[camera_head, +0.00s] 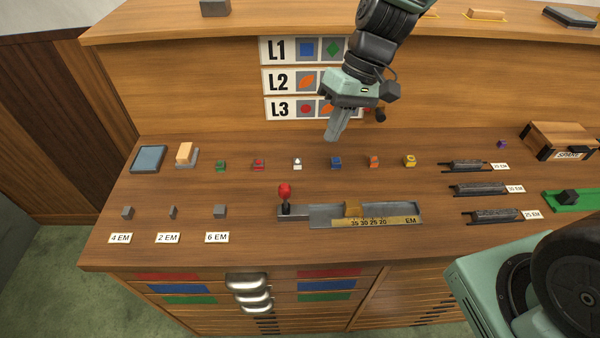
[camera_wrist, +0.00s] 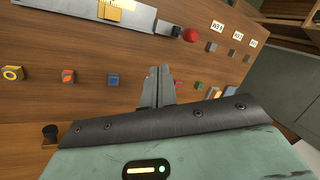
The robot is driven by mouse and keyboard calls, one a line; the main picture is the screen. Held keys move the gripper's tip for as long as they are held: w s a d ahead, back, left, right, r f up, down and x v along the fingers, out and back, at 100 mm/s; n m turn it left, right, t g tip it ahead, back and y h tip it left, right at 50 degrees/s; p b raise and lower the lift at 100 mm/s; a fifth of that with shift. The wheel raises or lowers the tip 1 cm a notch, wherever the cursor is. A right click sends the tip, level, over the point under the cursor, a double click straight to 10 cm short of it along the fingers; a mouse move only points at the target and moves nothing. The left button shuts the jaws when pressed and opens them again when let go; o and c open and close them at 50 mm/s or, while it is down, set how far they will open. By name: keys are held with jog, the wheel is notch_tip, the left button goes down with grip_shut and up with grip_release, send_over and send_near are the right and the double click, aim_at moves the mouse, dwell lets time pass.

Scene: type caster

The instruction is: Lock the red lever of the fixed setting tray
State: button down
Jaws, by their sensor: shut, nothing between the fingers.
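The setting tray (camera_head: 376,213) is a grey metal channel on the bench top with a brass scale along its front edge. A red-knobbed lever (camera_head: 285,191) stands roughly upright at the tray's left end. The red knob also shows in the wrist view (camera_wrist: 191,35), with part of the tray (camera_wrist: 141,14) at the top. My gripper (camera_head: 333,138) is above the back of the bench, behind and to the right of the lever, clear of it. Its fingers are together and hold nothing; they also show in the wrist view (camera_wrist: 160,70).
A row of small coloured blocks (camera_head: 336,162) lies behind the tray. Grey spacers (camera_head: 220,211) with EM labels lie to its left. Dark type bars (camera_head: 466,166) lie to the right. An L1–L3 sign panel (camera_head: 283,81) stands behind my gripper.

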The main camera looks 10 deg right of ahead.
aim_at(285, 198)
jog(key=s+a+f+p, duration=0.2)
jog(key=a+f+p, duration=0.2)
jog(key=a+f, duration=0.3)
jog(key=shift+s+a+f, duration=0.15)
jog(key=shift+s+f, duration=0.1)
jog(key=shift+f, duration=0.85)
jog(key=shift+r, duration=0.1)
